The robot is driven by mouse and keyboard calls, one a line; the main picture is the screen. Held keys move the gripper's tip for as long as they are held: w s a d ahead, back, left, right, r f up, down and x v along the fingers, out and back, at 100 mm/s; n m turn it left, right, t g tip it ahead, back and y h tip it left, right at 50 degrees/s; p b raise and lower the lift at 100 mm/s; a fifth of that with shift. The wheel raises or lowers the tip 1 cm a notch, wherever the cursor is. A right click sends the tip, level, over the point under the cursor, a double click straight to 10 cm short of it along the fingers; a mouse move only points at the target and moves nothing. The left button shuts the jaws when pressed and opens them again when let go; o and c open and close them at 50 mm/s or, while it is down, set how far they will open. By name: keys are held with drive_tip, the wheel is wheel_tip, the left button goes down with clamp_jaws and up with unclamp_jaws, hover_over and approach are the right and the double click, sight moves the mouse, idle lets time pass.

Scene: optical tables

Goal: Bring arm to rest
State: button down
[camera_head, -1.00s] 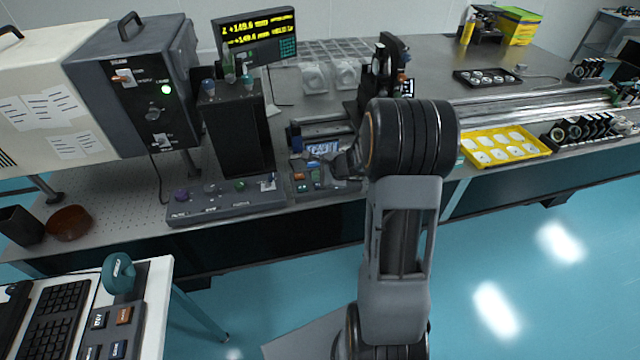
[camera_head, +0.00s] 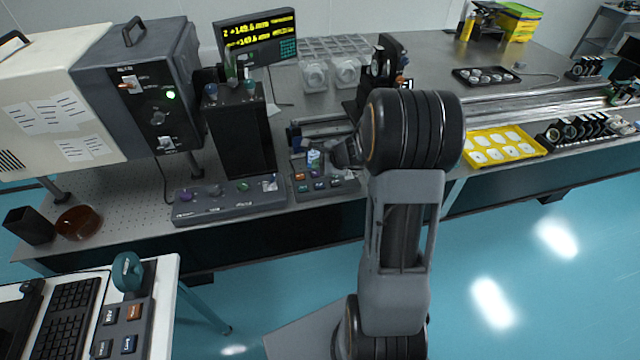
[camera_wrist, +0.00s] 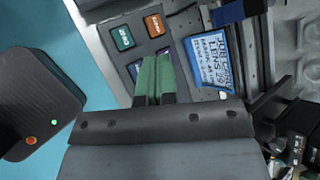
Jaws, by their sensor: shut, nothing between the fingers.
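My arm (camera_head: 405,225) rises in the middle of the head view and bends toward the table at its thick dark joint. In the wrist view my gripper (camera_wrist: 155,68) shows as two green-tipped fingers, closed together with nothing between them. The fingertips appear over or close to a button panel (camera_wrist: 130,15) with teal and orange buttons; I cannot tell whether they touch it. The same panel shows in the head view (camera_head: 342,188), at the table's front edge. A blue-and-white text label (camera_wrist: 212,62) lies right of the fingers.
The optical table (camera_head: 130,195) carries a black tower (camera_head: 240,140), a knob panel (camera_head: 215,203) and a yellow tray (camera_head: 503,147). A white side desk (camera_head: 165,285) with a keyboard (camera_head: 62,315) stands front left. The floor right of my arm is clear.

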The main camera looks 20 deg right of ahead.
idle(0.5)
drive_tip(key=shift+s+a+f+n, duration=0.1)
drive_tip(key=shift+s+a+n, duration=0.1)
drive_tip(key=shift+n, duration=0.2)
drive_tip(key=s+a+r+n+g+h, duration=0.1)
drive_tip(key=s+a+r+n, duration=0.2)
drive_tip(key=s+n, duration=0.3)
drive_tip(key=s+a+r+n+g+h, duration=0.1)
drive_tip(key=s+a+r+n+h, duration=0.1)
drive_tip(key=s+n, duration=0.5)
drive_tip(key=s+a+r+n+g+h, duration=0.1)
drive_tip(key=s+a+r+n+g, duration=0.1)
drive_tip(key=s+a+r+n, duration=0.2)
drive_tip(key=s+r+n, duration=0.2)
drive_tip(key=s+n, duration=0.1)
drive_tip(key=s, duration=0.1)
drive_tip(key=shift+a+h, duration=0.3)
drive_tip(key=shift+s, duration=0.1)
